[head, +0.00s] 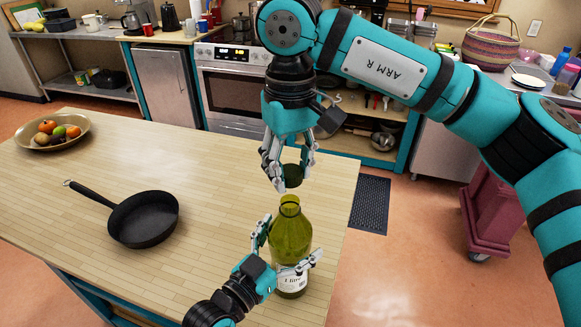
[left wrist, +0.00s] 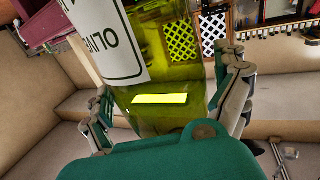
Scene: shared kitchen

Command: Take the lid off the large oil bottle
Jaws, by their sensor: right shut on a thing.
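The large oil bottle (head: 291,236) is green glass with a white label and stands upright near the right edge of the wooden table. Its neck is open at the top. My left gripper (head: 287,254) is closed around the bottle's body. In the left wrist view, the bottle (left wrist: 165,60) fills the space between the fingers (left wrist: 165,105). My right gripper (head: 288,170) points down above the bottle, shut on the dark round lid (head: 292,177). The lid is apart from the neck, with a small gap between them.
A black frying pan (head: 144,218) lies on the table (head: 220,165) left of the bottle. A fruit bowl (head: 52,143) is at the far left. The oven (head: 236,90) and counters stand behind. The tabletop between pan and bottle is clear.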

